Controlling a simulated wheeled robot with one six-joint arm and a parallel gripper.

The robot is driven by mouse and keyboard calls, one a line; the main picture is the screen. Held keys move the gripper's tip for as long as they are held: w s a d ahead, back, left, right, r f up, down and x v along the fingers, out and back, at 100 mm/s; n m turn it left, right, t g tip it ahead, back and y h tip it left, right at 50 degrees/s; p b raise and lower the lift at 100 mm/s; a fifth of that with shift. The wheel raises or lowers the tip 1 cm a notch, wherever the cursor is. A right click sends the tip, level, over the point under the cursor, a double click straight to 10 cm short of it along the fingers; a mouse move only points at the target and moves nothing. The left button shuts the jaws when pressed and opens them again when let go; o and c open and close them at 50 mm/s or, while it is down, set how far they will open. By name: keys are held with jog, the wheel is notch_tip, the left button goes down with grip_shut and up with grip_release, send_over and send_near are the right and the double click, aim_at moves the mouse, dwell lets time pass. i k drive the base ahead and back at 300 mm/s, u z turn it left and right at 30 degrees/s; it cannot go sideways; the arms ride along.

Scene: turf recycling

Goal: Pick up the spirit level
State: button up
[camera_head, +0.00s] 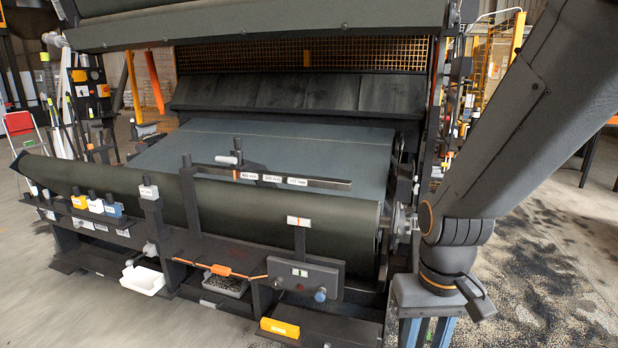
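A short yellow bar (280,328) lies on the low dark shelf at the front of the machine, at the bottom middle of the view. It may be the spirit level, but it is too small to tell for sure. Nothing touches it from above. My arm rises along the right side of the view and leaves it at the top right.
A control box (305,279) with a blue knob stands just above the yellow bar. A dark roller (330,222) spans the machine's front. A white tray (143,280) and labelled bottles (96,205) are at left. Open floor (60,320) lies at the lower left.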

aim_at(274, 326)
jog(key=z, duration=0.5)
jog(key=i, duration=1.25)
jog(key=u, duration=2.25)
